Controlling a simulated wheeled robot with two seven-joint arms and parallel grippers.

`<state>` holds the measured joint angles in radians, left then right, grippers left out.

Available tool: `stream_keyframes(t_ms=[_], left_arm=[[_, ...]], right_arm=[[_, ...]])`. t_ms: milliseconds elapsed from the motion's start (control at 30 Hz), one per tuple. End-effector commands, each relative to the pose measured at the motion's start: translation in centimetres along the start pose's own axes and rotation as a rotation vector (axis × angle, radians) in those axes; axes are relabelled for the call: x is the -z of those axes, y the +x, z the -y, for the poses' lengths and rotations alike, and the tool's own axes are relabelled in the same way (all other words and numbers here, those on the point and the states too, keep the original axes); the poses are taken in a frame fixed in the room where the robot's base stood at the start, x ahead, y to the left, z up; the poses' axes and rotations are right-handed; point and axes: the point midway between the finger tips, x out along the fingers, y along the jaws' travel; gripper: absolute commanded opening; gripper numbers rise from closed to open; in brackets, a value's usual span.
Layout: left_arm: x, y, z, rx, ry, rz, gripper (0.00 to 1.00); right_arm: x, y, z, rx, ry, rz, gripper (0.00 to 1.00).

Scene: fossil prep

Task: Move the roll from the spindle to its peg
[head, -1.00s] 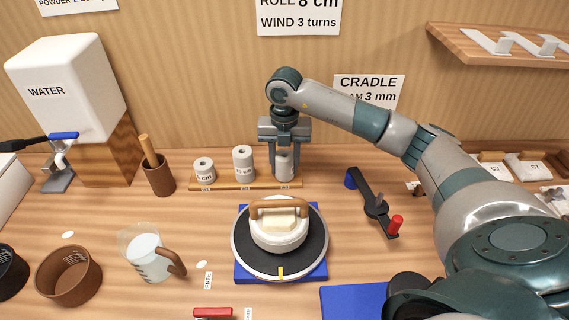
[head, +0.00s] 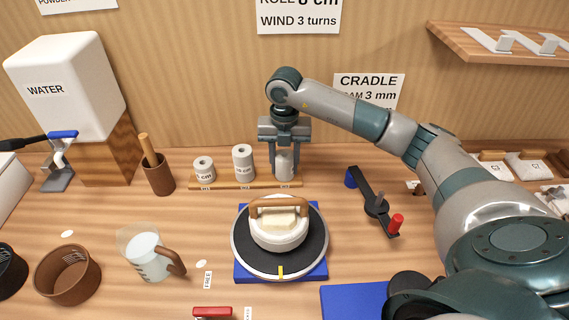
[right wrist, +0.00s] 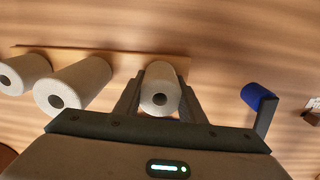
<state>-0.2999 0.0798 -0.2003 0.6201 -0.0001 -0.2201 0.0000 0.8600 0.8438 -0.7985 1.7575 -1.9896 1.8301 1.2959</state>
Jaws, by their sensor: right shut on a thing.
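My right gripper (head: 284,165) is shut on a white roll (head: 284,166) at the right end of the wooden peg rack (head: 236,185). In the right wrist view the roll (right wrist: 160,88) sits between the two fingers, with its dark core hole facing the camera. The roll is upright at the rack; any peg inside it is hidden. The winder with the spindle (head: 379,199) and a red handle (head: 396,223) lies to the right, and its spindle is bare. My left gripper is not in view.
Two other rolls stand on the rack, a short one (head: 204,170) and a taller one (head: 243,162), left of my gripper. A jug (head: 146,255), a wooden cup (head: 158,178) and a water tank (head: 60,95) stand left.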

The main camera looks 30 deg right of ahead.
Motion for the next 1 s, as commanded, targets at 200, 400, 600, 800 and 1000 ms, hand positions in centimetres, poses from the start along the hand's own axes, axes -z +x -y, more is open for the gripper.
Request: stream_keyframes(t_ms=[200, 400, 600, 800, 1000], left_arm=[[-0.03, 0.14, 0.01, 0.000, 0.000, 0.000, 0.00], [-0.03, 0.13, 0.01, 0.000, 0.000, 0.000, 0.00], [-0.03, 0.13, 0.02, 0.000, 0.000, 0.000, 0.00], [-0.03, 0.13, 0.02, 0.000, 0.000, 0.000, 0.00], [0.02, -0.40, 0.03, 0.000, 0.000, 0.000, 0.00]], right_arm=[[0.07, 0.10, 0.03, 0.002, 0.002, -0.002, 0.00], [0.08, 0.05, 0.04, 0.002, 0.003, -0.003, 0.00], [0.06, 0.02, 0.03, 0.002, 0.002, -0.002, 0.58], [0.05, 0.00, 0.02, 0.001, 0.002, -0.002, 0.58], [0.01, -0.82, 0.01, 0.000, 0.001, 0.000, 0.58]])
